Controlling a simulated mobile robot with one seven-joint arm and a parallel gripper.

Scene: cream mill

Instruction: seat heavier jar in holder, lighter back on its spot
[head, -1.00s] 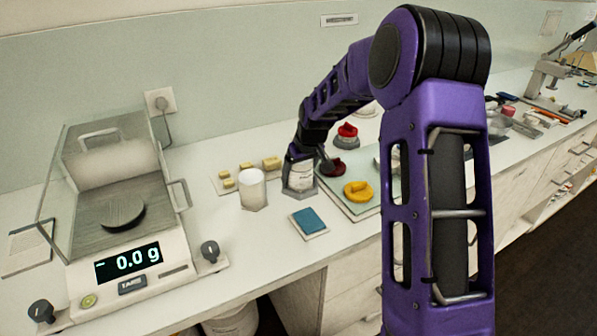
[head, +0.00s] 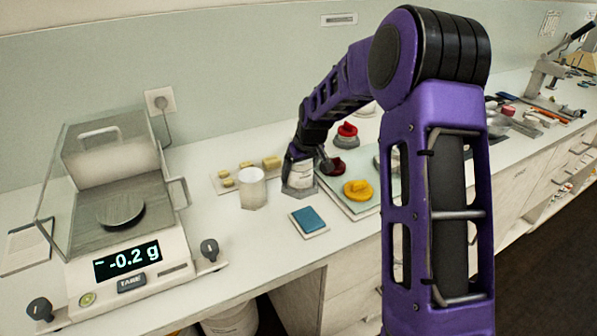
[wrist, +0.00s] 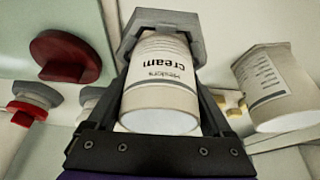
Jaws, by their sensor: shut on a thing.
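My gripper (wrist: 160,115) is shut on a white jar (wrist: 162,90) marked "cream". In the wrist view the jar's far end meets a grey six-sided holder (wrist: 150,22); I cannot tell how deep it sits. In the head view this jar (head: 300,174) is upright, partly hidden by my gripper. A second white jar (head: 252,188) stands upright to its left on a pale six-sided spot (head: 255,206); it also shows at the right of the wrist view (wrist: 272,85). The balance (head: 130,262) at the left has a dark, empty pan (head: 121,209) and reads -0.2 g.
A blue pad (head: 309,220) lies in front of the jars. A yellow knobbed piece (head: 358,190) and a dark red one (head: 333,167) lie on a green board (head: 331,188) to the right. Several yellow blocks (head: 271,163) lie behind. The counter's front strip is clear.

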